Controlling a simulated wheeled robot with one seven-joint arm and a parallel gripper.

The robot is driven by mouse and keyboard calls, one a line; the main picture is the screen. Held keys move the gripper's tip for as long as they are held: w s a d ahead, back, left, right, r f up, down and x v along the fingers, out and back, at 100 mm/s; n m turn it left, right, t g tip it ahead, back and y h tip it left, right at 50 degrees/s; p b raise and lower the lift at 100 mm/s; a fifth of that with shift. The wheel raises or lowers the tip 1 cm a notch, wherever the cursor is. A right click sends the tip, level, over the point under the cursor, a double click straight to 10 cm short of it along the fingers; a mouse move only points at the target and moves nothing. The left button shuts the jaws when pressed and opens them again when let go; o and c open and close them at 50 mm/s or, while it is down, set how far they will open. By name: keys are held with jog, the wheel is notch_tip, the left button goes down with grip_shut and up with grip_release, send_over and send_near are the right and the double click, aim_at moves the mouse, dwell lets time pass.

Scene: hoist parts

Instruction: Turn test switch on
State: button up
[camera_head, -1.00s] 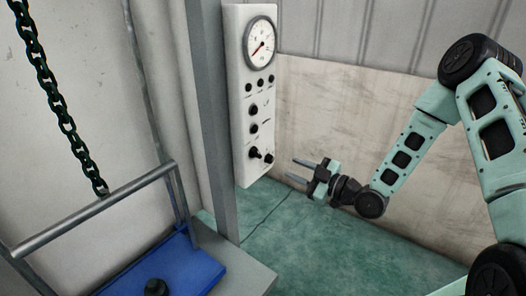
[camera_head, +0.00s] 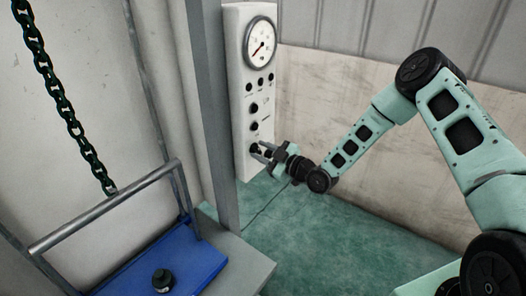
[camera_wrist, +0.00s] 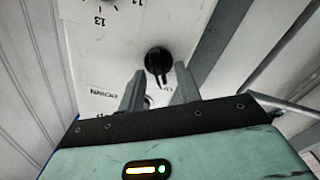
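A white control panel (camera_head: 236,100) hangs beside a grey post, with a round gauge at its top and several black knobs and buttons below. I cannot read which control is the test switch. My gripper (camera_head: 259,151) is at the lowest row of controls on the panel. In the wrist view its two fingers (camera_wrist: 160,84) stand apart with a gap between them. A black rotary knob (camera_wrist: 158,61) with a pointer lies just beyond the fingertips, roughly between them. Upside-down lettering like "DOWN" is left of the fingers. The gripper body hides the panel below; contact cannot be told.
A grey post (camera_head: 212,110) stands just left of the panel. A blue platform (camera_head: 190,262) with a metal rail and a black knob-like part is at lower left, under a hanging chain (camera_head: 64,105). Green floor right of the post is open.

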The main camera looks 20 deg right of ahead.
grip_shut()
jog(key=shift+f+b, duration=0.1)
jog(key=shift+b, duration=0.25)
jog(key=shift+m+b, duration=0.6)
jog(key=shift+m, duration=0.2)
jog(key=m+b, duration=0.3)
jog(key=shift+d+f, duration=0.1)
jog(key=shift+d, duration=0.05)
jog(key=m+b, duration=0.2)
jog(key=m, duration=0.1)
jog(key=shift+w+d+m, duration=0.1)
jog(key=shift+w+m, duration=0.05)
jog(key=shift+m, duration=0.25)
jog(key=shift+m+b, duration=0.8)
jog(key=shift+m, duration=1.1)
